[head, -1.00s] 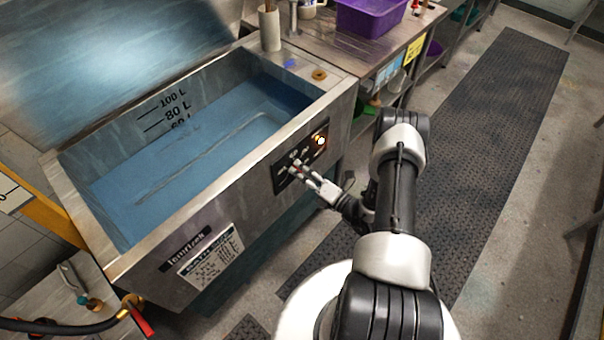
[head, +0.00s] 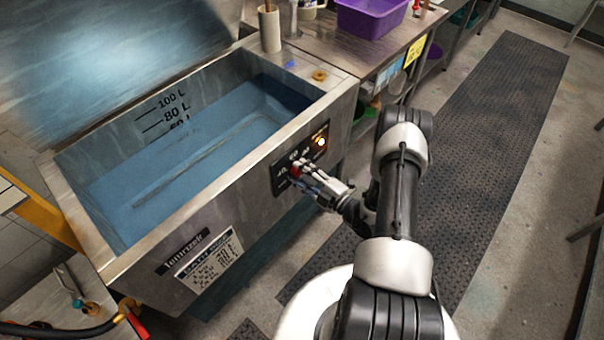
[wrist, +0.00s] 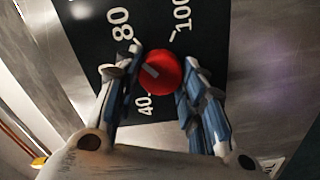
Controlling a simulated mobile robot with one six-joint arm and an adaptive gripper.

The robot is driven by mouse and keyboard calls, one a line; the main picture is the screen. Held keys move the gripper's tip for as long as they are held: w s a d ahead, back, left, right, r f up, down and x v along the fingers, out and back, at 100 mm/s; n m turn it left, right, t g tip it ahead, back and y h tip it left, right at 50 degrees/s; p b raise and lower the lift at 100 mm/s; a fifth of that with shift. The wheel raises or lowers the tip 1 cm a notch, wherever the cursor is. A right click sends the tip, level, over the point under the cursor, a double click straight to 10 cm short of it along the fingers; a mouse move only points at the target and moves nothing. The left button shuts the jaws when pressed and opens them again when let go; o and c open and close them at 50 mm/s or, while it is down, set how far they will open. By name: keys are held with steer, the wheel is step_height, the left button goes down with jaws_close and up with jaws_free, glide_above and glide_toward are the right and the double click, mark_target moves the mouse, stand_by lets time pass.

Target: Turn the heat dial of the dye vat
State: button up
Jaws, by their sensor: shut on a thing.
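The dye vat (head: 215,215) is a steel tank of blue liquid with a black control panel (head: 283,180) on its front. The heat dial (wrist: 160,73) is a round red knob with a pale pointer line, on a panel marked 40, 80 and 100. In the wrist view the pointer slants to the upper left, roughly toward the 80 side. My gripper (wrist: 161,82) has one finger on each side of the dial and is shut on it. In the head view my gripper (head: 297,171) reaches the panel and covers most of the dial.
A steel bench (head: 335,50) with a purple tub (head: 370,16) stands behind. A hose (head: 60,330) with a red-handled valve is at lower left. A dark floor mat (head: 490,130) lies clear at right.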

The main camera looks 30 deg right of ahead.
steer(key=shift+m, duration=0.6)
steer(key=o, duration=1.1)
steer(key=v, duration=1.2)
steer(key=shift+r, duration=0.1)
